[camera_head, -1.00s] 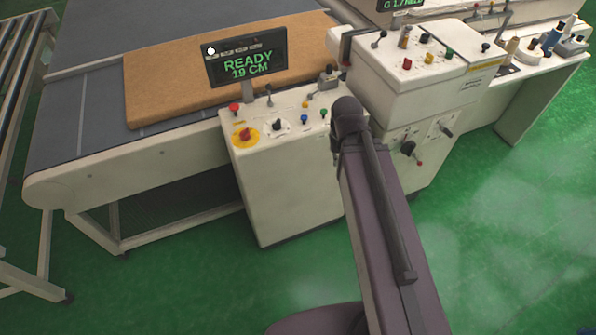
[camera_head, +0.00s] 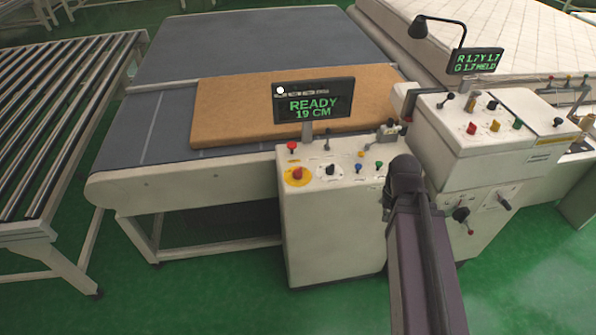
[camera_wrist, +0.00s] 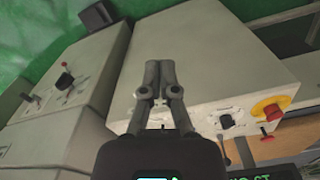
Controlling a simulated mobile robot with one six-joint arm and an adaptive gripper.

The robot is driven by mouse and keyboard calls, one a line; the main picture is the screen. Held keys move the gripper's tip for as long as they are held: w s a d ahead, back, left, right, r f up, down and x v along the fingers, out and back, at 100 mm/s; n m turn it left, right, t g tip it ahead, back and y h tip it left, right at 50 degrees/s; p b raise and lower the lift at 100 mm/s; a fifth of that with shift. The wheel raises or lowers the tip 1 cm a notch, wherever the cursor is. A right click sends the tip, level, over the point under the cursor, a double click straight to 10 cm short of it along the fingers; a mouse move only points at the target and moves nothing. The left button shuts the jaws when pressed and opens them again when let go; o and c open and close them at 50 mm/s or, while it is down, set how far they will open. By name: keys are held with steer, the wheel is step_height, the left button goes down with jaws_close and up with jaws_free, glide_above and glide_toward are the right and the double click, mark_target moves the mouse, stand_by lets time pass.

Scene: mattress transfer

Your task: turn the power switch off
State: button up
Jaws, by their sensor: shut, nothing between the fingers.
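No readable label marks the power switch. The low console (camera_head: 335,230) has a black rotary knob (camera_head: 330,169) beside a red button on a yellow base (camera_head: 297,175). In the wrist view the knob (camera_wrist: 227,122) and the red button (camera_wrist: 270,109) lie right of my gripper (camera_wrist: 160,66). The gripper's fingers are together and empty, over the console's pale surface. The taller cabinet's side has a black switch with a red-tipped lever (camera_head: 461,214), seen left in the wrist view (camera_wrist: 65,80), and another black handle (camera_head: 504,200). My arm hides the gripper in the head view.
A display reading READY 19 CM (camera_head: 314,101) stands on the console, which also carries small coloured buttons and levers. A brown slab (camera_head: 230,106) lies on the grey conveyor (camera_head: 150,135). A roller conveyor (camera_head: 45,150) stands left. Green floor is clear in front.

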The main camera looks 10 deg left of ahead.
steer(key=o, duration=0.7)
steer(key=shift+w+a, duration=0.15)
steer(key=shift+w, duration=0.15)
steer(key=shift+c, duration=0.2)
steer(key=o, duration=0.5)
steer(key=shift+w+a+r+p, duration=0.2)
steer(key=shift+w+a, duration=0.25)
steer(key=shift+w, duration=0.2)
steer(key=shift+w+a+r+p, duration=0.15)
steer(key=shift+w+a, duration=0.25)
steer(key=shift+w, duration=0.2)
step_height(320, 180, up, 4)
steer(key=r+m+p, duration=0.1)
steer(key=m+p, duration=0.4)
glide_above(298, 170)
steer(key=shift+w+a+f, duration=0.1)
steer(key=shift+w+f, duration=0.05)
steer(key=shift+f, duration=0.15)
steer(key=shift+f+b, duration=0.2)
steer(key=shift+b, duration=0.25)
step_height(298, 170, down, 13)
steer(key=b, duration=1.3)
steer(key=shift+f, duration=0.2)
